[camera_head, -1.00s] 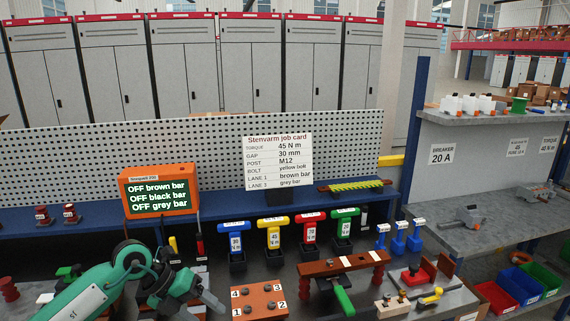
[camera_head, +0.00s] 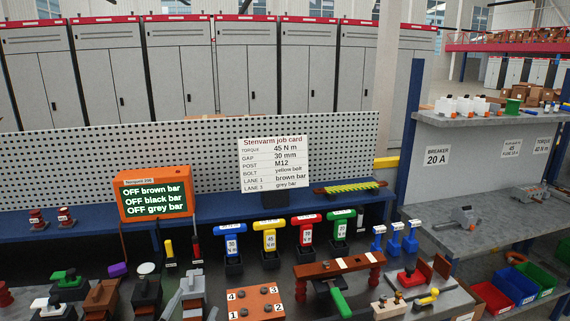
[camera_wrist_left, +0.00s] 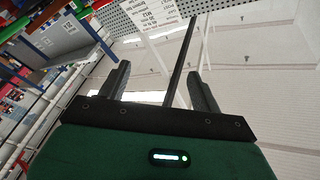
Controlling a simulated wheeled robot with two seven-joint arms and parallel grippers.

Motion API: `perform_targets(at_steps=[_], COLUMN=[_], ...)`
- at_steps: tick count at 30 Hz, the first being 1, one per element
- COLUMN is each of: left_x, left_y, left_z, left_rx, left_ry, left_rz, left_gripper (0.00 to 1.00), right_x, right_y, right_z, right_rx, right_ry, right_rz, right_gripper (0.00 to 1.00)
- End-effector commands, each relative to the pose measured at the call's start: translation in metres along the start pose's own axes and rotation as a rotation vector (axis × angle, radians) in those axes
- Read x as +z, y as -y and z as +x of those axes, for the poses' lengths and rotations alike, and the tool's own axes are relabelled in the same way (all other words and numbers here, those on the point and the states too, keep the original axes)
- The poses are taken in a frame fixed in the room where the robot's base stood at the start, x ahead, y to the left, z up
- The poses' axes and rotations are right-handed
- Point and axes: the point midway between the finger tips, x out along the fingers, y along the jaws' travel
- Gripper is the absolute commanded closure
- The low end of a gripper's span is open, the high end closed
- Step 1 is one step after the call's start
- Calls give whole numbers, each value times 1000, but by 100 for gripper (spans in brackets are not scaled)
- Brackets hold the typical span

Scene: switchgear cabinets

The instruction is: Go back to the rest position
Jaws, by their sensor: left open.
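My left gripper (camera_wrist_left: 158,72) shows in the left wrist view with its two dark fingers spread apart and nothing held between them. Its green housing (camera_wrist_left: 160,145) fills the bottom of that view. The job card (camera_wrist_left: 155,22) and the perforated panel (camera_wrist_left: 115,22) appear beyond the fingers at the top, well away from them. In the head view the green arm no longer shows; grey parts near the bottom edge cannot be told apart clearly from the bench items. My right gripper is not in view.
The bench holds an orange display (camera_head: 156,195), the job card (camera_head: 272,165), colored T-handled tools (camera_head: 269,240), an orange numbered block (camera_head: 254,302) and a brown bar (camera_head: 338,265) on posts. A grey shelf (camera_head: 490,125) stands at right, with colored bins (camera_head: 519,284) below.

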Motion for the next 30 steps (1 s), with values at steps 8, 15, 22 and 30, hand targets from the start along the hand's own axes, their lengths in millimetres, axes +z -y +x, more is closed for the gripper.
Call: perform_targets(at_steps=[8,15,22,30], left_x=[105,141,141,177], left_y=[-30,-70,-97,-132], left_z=[-102,-208,-285,-307], left_rx=[38,192,345,416], left_ry=[644,1077,1340,1441], left_rz=[-247,-380,-455,-475], left_gripper=[35,35,35,35], right_x=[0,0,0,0], right_y=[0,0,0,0], right_z=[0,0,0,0], right_rx=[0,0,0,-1], right_ry=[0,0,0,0], right_rz=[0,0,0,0], right_gripper=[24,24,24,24])
